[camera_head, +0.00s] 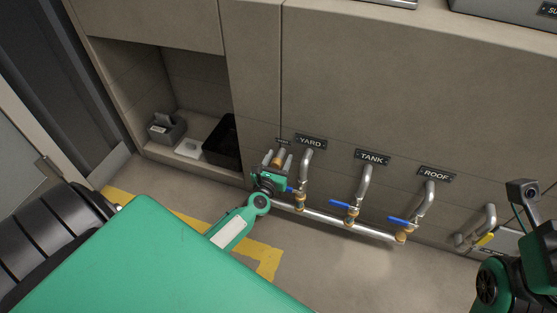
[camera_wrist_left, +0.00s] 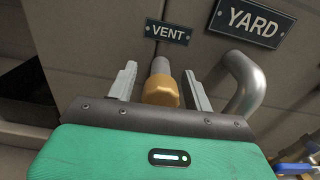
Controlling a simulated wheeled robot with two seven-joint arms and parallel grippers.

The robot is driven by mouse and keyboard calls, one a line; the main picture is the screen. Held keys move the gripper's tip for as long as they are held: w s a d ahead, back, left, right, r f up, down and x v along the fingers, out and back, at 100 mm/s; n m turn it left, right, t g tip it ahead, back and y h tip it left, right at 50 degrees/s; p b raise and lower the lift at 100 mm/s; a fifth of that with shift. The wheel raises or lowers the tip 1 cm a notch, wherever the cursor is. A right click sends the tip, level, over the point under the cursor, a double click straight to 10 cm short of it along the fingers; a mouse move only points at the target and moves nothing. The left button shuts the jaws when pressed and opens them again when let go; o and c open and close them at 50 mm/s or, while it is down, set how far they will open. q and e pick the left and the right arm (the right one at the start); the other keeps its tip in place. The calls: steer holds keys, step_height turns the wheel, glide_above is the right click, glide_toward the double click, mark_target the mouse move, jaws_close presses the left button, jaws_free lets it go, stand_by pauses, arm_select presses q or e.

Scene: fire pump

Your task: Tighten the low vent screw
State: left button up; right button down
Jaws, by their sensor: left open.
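The vent screw (camera_wrist_left: 161,91) is a brass-coloured knob on a short grey pipe below the VENT label (camera_wrist_left: 168,31) in the left wrist view. In the head view the screw (camera_head: 279,158) shows low on the wall, left of the YARD pipe. My left gripper (camera_wrist_left: 160,84) is open, with one finger on each side of the knob; gaps show between the fingers and the knob. In the head view the left gripper (camera_head: 276,160) is at the wall. My right gripper (camera_head: 522,190) is at the right edge, away from the screw; its fingers are not clear.
The YARD pipe (camera_wrist_left: 247,85) bends close to the right of my left gripper. Blue-handled valves (camera_head: 344,204) and a low horizontal pipe (camera_head: 340,223) run along the wall. A black bin (camera_head: 220,142) and a grey box (camera_head: 166,129) stand in the alcove at left.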

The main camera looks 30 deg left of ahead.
arm_select(q)
steer(key=shift+c, duration=0.4)
steer(key=c, duration=0.9)
